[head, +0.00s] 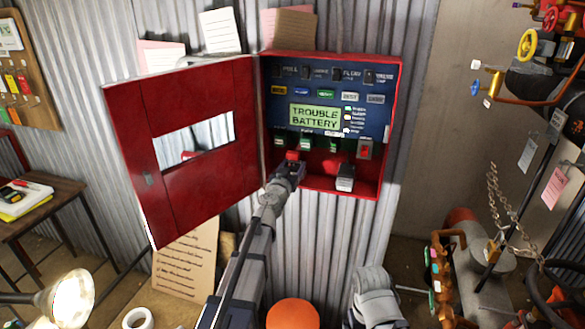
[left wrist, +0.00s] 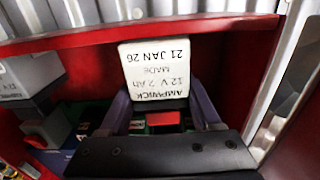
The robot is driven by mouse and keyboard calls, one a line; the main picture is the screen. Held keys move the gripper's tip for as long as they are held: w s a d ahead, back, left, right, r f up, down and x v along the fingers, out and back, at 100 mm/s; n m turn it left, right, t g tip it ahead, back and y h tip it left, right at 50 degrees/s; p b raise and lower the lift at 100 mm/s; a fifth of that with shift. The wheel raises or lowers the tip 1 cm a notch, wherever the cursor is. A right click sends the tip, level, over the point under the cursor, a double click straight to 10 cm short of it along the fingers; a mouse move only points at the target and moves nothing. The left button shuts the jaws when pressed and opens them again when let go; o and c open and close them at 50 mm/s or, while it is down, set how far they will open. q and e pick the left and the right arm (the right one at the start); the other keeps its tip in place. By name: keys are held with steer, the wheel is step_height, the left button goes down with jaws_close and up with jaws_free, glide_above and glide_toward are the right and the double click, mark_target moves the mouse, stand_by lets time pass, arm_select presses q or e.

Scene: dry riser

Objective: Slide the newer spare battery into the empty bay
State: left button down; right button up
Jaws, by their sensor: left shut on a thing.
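My left gripper (head: 290,168) reaches into the lower left of the open red panel box (head: 391,110). In the left wrist view the fingers are on both sides of a white-labelled battery (left wrist: 155,68). It reads upside down "AMPWICK 12 V 7 Ah MADE 21 JAN 26". The gripper is shut on it; in the head view the gripper mostly hides it. A second, grey battery (head: 345,178) stands at the box's lower right and shows at the left of the wrist view (left wrist: 30,75); its date is not legible. A red block (left wrist: 165,121) shows between the fingers. My right gripper is not visible.
The red door (head: 115,120) is swung open to the left. The box's display (head: 315,117) reads "TROUBLE BATTERY". Green connectors (head: 305,144) and a red one (head: 365,150) sit below the panel. A lit lamp (head: 72,298) and an orange rounded object (head: 292,314) are low in front.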

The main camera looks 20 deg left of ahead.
arm_select(q)
steer(key=shift+w, duration=0.85)
jaws_free()
steer(key=shift+s, duration=0.1)
steer(key=s, duration=0.7)
steer(key=shift+s, duration=0.35)
